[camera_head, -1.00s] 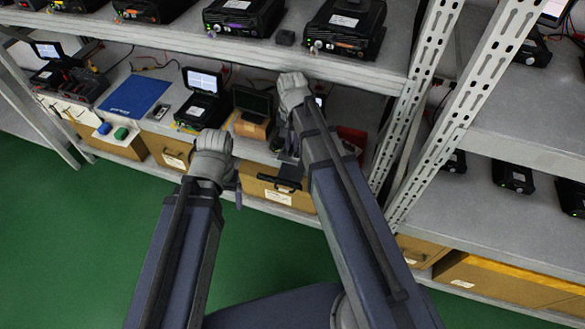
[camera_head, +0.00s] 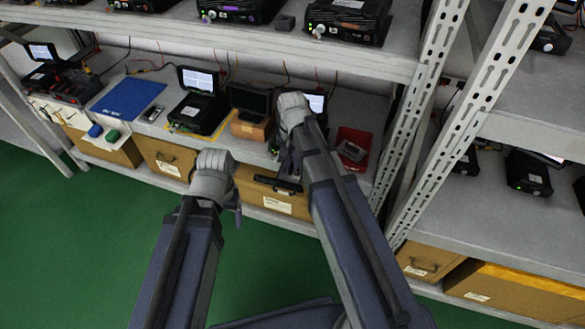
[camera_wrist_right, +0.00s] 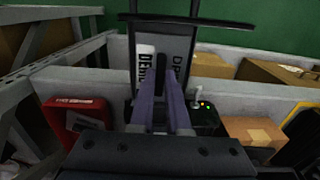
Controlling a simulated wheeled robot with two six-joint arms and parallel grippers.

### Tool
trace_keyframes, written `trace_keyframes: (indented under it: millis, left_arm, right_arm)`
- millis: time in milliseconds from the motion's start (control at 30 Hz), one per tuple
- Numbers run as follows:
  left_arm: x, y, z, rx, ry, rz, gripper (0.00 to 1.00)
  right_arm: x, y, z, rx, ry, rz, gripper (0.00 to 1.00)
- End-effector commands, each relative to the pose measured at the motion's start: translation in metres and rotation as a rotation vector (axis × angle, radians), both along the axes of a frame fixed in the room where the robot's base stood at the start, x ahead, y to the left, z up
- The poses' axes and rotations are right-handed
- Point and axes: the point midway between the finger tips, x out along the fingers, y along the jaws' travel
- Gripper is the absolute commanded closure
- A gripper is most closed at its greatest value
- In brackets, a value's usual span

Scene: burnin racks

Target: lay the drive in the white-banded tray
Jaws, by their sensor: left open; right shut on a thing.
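A red tray (camera_head: 366,134) with a grey item inside stands on the shelf right of the gripper. It also shows in the right wrist view (camera_wrist_right: 62,128), with a pale label strip. I cannot tell whether it is the white-banded tray. My left gripper (camera_head: 238,208) is open and empty before the shelf.
A blue mat (camera_head: 128,97), an open black laptop-like unit (camera_head: 198,112) and a small brown box (camera_head: 250,130) stand on the lower shelf. Cardboard boxes (camera_head: 165,157) sit below. A perforated post (camera_head: 425,110) rises right of the red tray. Green floor is clear in front.

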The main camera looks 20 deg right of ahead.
Motion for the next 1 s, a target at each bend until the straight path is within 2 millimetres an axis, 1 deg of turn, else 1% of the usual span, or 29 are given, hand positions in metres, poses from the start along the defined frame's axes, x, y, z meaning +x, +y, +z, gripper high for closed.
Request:
trace_keyframes:
  millis: [33,267,433,467,700,1000]
  left_arm:
    - [0.0,0.0,-0.0072,0.0,0.0,0.0,0.18]
    - [0.0,0.0,-0.0043,0.0,0.0,0.0,0.18]
    - [0.0,0.0,-0.0095,0.0,0.0,0.0,0.18]
    - [0.0,0.0,-0.0076,0.0,0.0,0.0,0.18]
    - [0.0,0.0,-0.0073,0.0,0.0,0.0,0.18]
    - [0.0,0.0,-0.0062,0.0,0.0,0.0,0.18]
  right_arm:
    - [-0.0001,0.0001,-0.0072,0.0,0.0,0.0,1.0]
    - [-0.0001,0.0001,-0.0043,0.0,0.0,0.0,1.0]
    - [0.0001,0.0001,-0.0095,0.0,0.0,0.0,1.0]
    - [0.0001,0.0001,-0.0077,0.0,0.0,0.0,0.83]
    - [0.0,0.0,-0.0073,0.0,0.0,0.0,0.56]
    - [-0.0001,0.0001,-0.0062,0.0,0.0,0.0,0.56]
